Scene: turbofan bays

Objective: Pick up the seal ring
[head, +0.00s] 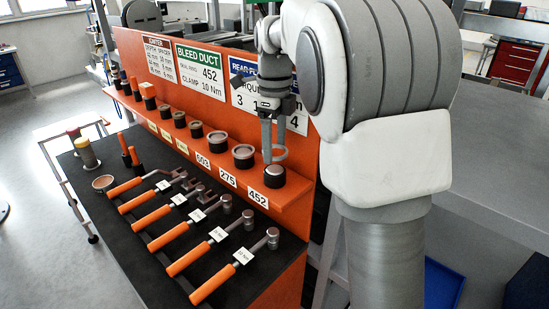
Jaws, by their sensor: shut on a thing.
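The seal ring (286,155) is a thin grey ring, seen in the head view above the right end of the orange shelf. My gripper (273,151) points down and is shut on the ring. The exact contact between the fingertips and the ring is too small to make out.
The orange shelf (220,172) carries several round parts in a row. An orange back panel with signs (202,66) stands close behind. Several orange-handled tools (235,267) lie on the black bench top below. My arm blocks the right side.

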